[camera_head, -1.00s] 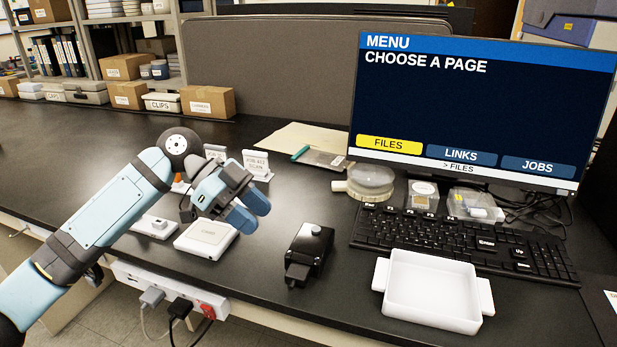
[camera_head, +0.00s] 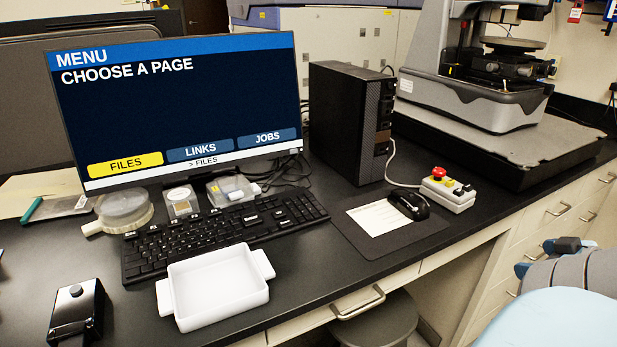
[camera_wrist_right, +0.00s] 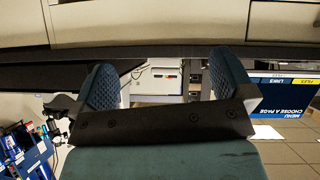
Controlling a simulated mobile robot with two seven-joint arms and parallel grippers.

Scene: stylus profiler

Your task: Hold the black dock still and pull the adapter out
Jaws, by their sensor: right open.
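The black dock (camera_head: 78,310) stands on the dark bench at the lower left of the head view, with a shiny round knob on top. Its front end is cut by the picture's bottom edge. The adapter cannot be made out clearly there now. My right gripper (camera_head: 535,257) is at the right edge of the head view, beyond the bench front and far from the dock. In the right wrist view my right gripper (camera_wrist_right: 164,82) is open, with nothing between its two ribbed blue fingers. My left gripper is out of view.
A white tray (camera_head: 218,312) stands right of the dock, in front of the keyboard (camera_head: 225,232). The monitor (camera_head: 180,115), black computer tower (camera_head: 345,125), mouse (camera_head: 409,205) and red-button box (camera_head: 447,190) stand farther off. A stool (camera_head: 375,325) is below the bench front.

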